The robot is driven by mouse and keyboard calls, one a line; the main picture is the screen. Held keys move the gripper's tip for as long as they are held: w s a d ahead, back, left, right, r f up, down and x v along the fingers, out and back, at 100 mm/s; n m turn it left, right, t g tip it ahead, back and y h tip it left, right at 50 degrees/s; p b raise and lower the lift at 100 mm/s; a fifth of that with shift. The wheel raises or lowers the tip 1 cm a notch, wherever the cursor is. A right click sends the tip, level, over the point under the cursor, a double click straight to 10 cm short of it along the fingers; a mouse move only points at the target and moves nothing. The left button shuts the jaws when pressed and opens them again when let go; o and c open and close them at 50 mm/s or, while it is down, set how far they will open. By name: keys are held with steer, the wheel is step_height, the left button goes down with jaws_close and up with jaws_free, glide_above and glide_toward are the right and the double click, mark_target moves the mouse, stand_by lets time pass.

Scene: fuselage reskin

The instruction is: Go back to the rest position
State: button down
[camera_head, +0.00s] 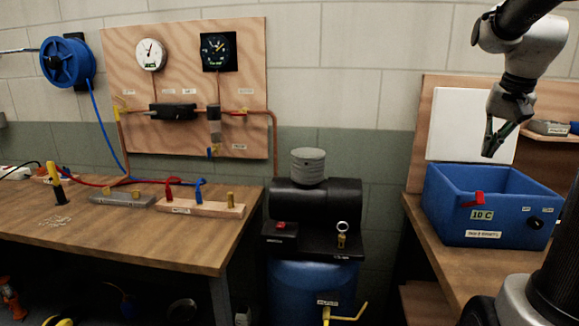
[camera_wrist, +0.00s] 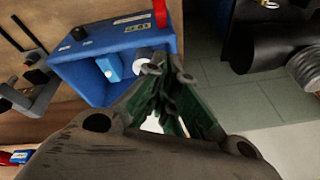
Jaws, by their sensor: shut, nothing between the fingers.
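My gripper (camera_head: 491,146) hangs from my arm at the right of the head view, above the blue bin and in front of a white panel. Its fingers are shut and hold nothing. In the wrist view my gripper (camera_wrist: 168,66) points toward the bin's edge, its fingertips close together. The blue bin (camera_head: 484,221) stands on the right bench, with a red latch and a "10 C" label on its front. In the wrist view the bin (camera_wrist: 75,78) shows a light blue block (camera_wrist: 110,68) and a white round piece (camera_wrist: 146,56) inside.
A compressor with a blue tank (camera_head: 300,287) stands between the benches. The left wooden bench (camera_head: 120,235) holds a manifold block (camera_head: 200,208) and hoses. A gauge board (camera_head: 185,85) and a blue hose reel (camera_head: 67,62) are behind it. A shelf (camera_head: 552,136) is right of my gripper.

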steer(key=s+a+f+n, duration=0.3)
steer(key=s+a+n, duration=0.1)
steer(key=s+a, duration=0.4)
steer(key=s+a+f+n+t, duration=0.1)
steer(key=s+a+f+n, duration=0.3)
steer(key=s+a, duration=0.4)
steer(key=shift+s+f+y, duration=0.2)
steer(key=shift+s+y, duration=0.2)
steer(key=shift+s, duration=0.35)
steer(key=shift+a, duration=0.1)
